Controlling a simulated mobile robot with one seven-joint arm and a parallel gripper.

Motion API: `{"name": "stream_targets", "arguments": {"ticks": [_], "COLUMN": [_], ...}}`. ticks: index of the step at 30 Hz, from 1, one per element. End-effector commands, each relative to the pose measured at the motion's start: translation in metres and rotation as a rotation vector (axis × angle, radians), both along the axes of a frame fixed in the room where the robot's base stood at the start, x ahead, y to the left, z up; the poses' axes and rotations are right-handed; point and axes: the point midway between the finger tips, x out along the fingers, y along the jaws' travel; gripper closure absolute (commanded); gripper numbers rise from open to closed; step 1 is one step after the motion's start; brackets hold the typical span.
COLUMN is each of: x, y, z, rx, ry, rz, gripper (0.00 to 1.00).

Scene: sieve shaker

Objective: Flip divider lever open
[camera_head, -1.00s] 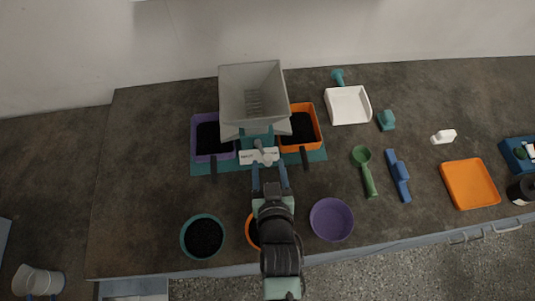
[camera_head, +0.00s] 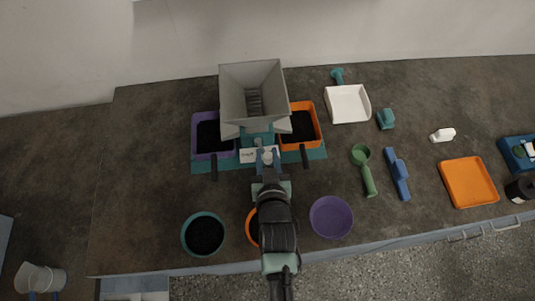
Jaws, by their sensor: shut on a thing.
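The divider (camera_head: 252,89), a grey hopper on a teal base, stands at the back of the bench. Its small pale lever (camera_head: 267,157) is at the front, beside a white label plate (camera_head: 248,156). My gripper (camera_head: 267,156) reaches it from the front, with its blue fingers close together around the lever. The gripper hides most of the lever and the right part of the label. A purple bin (camera_head: 200,156) and an orange bin (camera_head: 317,134), each with dark material, sit left and right under the hopper.
A teal bowl (camera_head: 185,246) with dark material, a partly hidden orange bowl (camera_head: 250,229) and a purple bowl (camera_head: 331,218) stand along the front. A green scoop (camera_head: 368,180), blue tool (camera_head: 398,172), white pan (camera_head: 347,104) and orange tray (camera_head: 468,182) lie to the right.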

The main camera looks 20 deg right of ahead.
Motion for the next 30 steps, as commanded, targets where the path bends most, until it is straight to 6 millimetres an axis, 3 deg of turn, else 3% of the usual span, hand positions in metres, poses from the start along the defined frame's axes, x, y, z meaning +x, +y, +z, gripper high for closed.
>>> {"name": "stream_targets", "arguments": {"ticks": [30], "x": [-0.0015], "y": [-0.0094], "z": [-0.0049], "rx": [-0.002], "ry": [0.009], "rz": [0.116], "gripper": [1.00]}}
